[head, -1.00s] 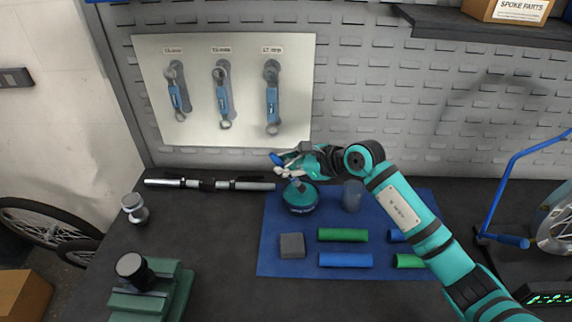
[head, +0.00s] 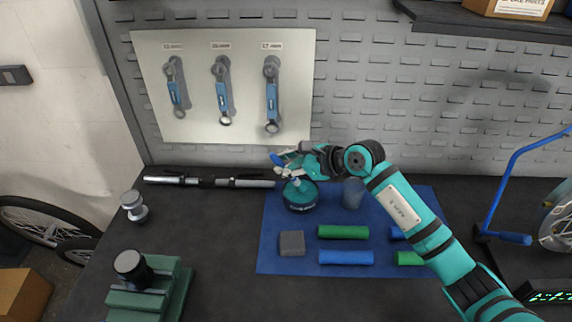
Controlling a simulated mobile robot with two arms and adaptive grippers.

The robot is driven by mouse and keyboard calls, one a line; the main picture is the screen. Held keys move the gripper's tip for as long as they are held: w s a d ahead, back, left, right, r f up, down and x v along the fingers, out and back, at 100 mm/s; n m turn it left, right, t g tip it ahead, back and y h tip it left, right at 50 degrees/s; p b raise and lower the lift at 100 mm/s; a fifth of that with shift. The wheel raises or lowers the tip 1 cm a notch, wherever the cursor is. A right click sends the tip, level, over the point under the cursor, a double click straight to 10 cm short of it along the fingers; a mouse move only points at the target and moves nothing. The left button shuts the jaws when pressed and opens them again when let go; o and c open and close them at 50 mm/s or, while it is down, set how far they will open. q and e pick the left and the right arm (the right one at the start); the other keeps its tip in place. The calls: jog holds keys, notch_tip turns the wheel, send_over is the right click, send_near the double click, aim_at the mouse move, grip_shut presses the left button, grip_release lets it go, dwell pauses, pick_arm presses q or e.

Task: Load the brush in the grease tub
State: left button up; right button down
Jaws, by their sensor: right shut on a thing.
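The grease tub (head: 301,204) is a round dark tub with teal on it, standing at the back left of the blue mat (head: 275,262). My right gripper (head: 284,168) is just above the tub and is shut on the brush (head: 277,159), whose blue end sticks out to the left of the fingers. A pale part below the fingers reaches down to the tub's top; I cannot tell whether the bristles touch grease. My left gripper is not in view.
A metal bar (head: 208,182) lies behind. A green vise-like block (head: 150,290) stands front left. Wrenches hang on a board (head: 245,115).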

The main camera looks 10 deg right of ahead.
dwell(0.4)
jog(key=shift+r+p, duration=2.1)
jog(key=shift+r, duration=1.4)
jog(key=shift+f, duration=0.1)
jog(key=s+d, duration=0.5)
jog(key=s, duration=0.6)
jog(key=s+d+n+g, duration=0.1)
jog(key=s+d, duration=0.4)
jog(key=s, duration=0.7)
jog(key=shift+f+y, duration=0.3)
jog(key=shift+y, duration=0.1)
